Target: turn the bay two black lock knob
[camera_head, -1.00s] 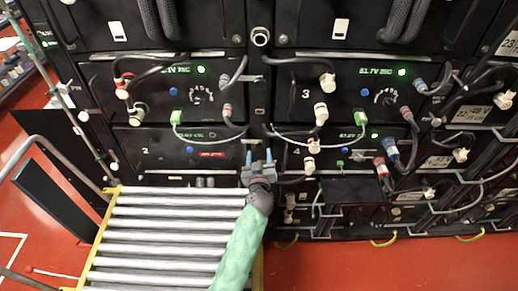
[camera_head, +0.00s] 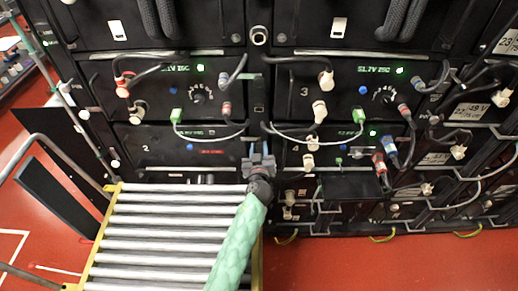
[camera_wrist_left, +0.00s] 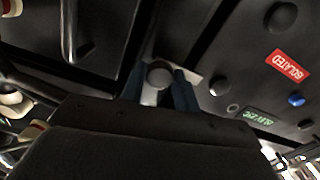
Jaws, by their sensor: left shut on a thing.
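Bay two (camera_head: 165,158) is the black drawer marked 2, left of centre in the head view, with a small green display, a blue button and a red label. My left gripper (camera_head: 259,153) is at its right edge, on the dark upright between bays two and four. In the left wrist view my left gripper (camera_wrist_left: 160,88) has its blue fingers shut around the round end of the lock knob (camera_wrist_left: 158,74), which looks grey in this light. A pale plate shows behind it. The knob is hidden by the fingers in the head view. My right gripper is not in view.
A roller cart (camera_head: 170,235) with yellow side rails stands below bay two, close to my left arm. Bay four (camera_head: 345,160) with plugs and cables is to the right. Red floor (camera_head: 330,268) is clear at lower right.

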